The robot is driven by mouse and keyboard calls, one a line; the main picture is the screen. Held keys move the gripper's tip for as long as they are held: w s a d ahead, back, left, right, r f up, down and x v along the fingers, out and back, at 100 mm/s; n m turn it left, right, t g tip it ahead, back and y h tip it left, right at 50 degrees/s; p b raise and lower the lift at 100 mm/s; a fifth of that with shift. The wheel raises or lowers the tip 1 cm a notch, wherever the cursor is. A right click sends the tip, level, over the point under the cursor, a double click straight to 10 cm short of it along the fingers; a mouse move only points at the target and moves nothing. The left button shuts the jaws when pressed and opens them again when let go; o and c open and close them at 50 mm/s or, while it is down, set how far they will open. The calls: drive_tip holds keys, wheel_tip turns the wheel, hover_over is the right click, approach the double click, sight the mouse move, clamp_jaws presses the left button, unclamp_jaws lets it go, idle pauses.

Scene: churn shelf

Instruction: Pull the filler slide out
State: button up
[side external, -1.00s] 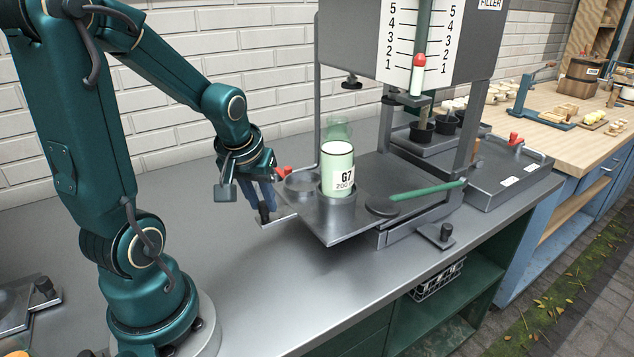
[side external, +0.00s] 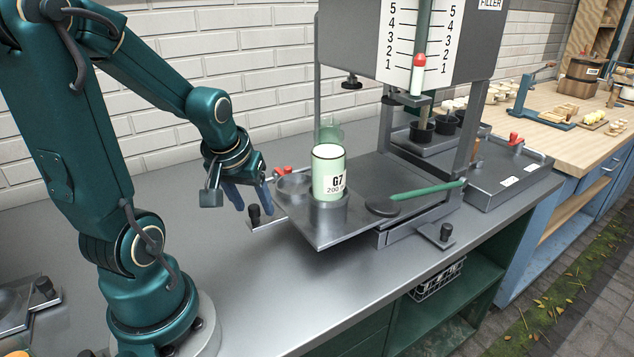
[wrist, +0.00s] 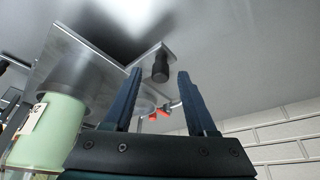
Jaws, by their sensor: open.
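The filler slide (side external: 330,233) is a grey metal plate sticking out to the left from under the filler (side external: 445,40). A green jar labelled G7 (side external: 328,175) stands upright in a round holder on the slide. A black knob (side external: 254,215) stands on a bracket at the slide's left end. My gripper (side external: 252,208) is open beside the knob, with its blue fingers pointing down. In the wrist view the black knob (wrist: 160,68) lies beyond and between the two open fingertips, apart from both. The slide (wrist: 75,60) and jar (wrist: 50,130) show at the left there.
A paddle with a green handle (side external: 425,190) lies at the slide's right. A second clear green vessel (side external: 330,132) stands behind the jar. A red knob (side external: 281,170) is close behind the slide's left end. The bench front (side external: 270,300) is clear.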

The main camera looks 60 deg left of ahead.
drive_tip(key=v, duration=0.5)
idle(0.3)
drive_tip(key=s+d+r+m+t+h, duration=0.2)
drive_tip(key=d+m, duration=0.7)
drive_tip(key=d, duration=0.5)
drive_tip(key=shift+d+r+h, duration=0.15)
drive_tip(key=shift+r+h, duration=0.15)
drive_tip(key=shift+h, duration=0.3)
